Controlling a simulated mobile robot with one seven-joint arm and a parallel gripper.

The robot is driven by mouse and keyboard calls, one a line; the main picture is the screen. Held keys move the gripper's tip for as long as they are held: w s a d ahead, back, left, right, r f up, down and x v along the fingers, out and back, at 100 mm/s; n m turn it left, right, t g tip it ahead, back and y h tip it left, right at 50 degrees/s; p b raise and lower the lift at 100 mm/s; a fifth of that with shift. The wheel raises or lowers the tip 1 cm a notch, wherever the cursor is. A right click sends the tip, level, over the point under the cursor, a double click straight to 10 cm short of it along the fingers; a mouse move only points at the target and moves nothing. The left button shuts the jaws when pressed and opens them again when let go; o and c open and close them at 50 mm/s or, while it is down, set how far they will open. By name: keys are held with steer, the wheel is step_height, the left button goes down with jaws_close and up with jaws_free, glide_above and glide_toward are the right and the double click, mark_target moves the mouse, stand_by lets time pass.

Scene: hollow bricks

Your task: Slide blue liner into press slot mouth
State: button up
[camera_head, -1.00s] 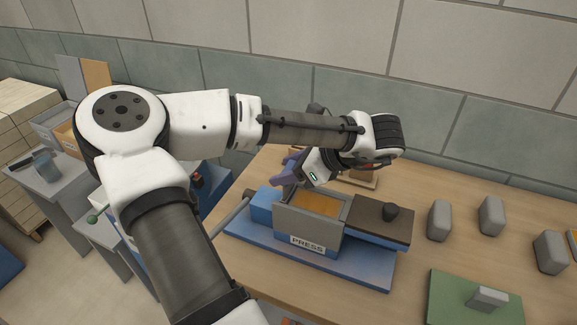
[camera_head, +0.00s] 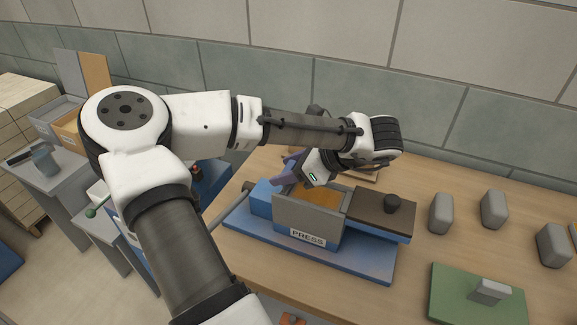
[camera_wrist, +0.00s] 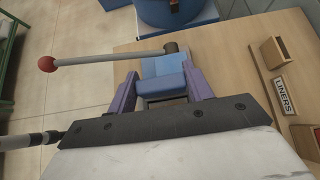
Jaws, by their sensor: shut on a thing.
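The press (camera_head: 308,238) is a grey box with a PRESS label on a blue base, and its inside shows orange. My gripper (camera_head: 290,172) has purple fingers and is just above the left rear of the press. In the wrist view my gripper (camera_wrist: 160,90) has a finger on each side of a blue block, which looks like the blue liner (camera_wrist: 170,84). The gripper is shut on it. A lighter blue part of the press (camera_wrist: 162,65) lies just beyond. The head view hides the liner, and the wrist view does not show whether it touches the slot mouth.
A lever with a red ball (camera_wrist: 46,64) reaches left in the wrist view. A wooden LINERS holder (camera_wrist: 285,88) stands to the right there. Several grey bricks (camera_head: 441,213) and a green mat (camera_head: 450,300) are right of the press. Bare table lies between them.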

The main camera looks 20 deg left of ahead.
steer(key=shift+f+b, duration=0.45)
steer(key=shift+f, duration=0.4)
steer(key=o, duration=1.1)
steer(key=shift+r, duration=0.1)
steer(key=p+v, duration=0.3)
steer(key=v, duration=0.9)
steer(key=shift+r, duration=0.25)
steer(key=shift+d+r+p, duration=0.25)
steer(key=shift+d+p, duration=0.4)
steer(key=shift+d, duration=0.05)
steer(key=shift+f, duration=0.1)
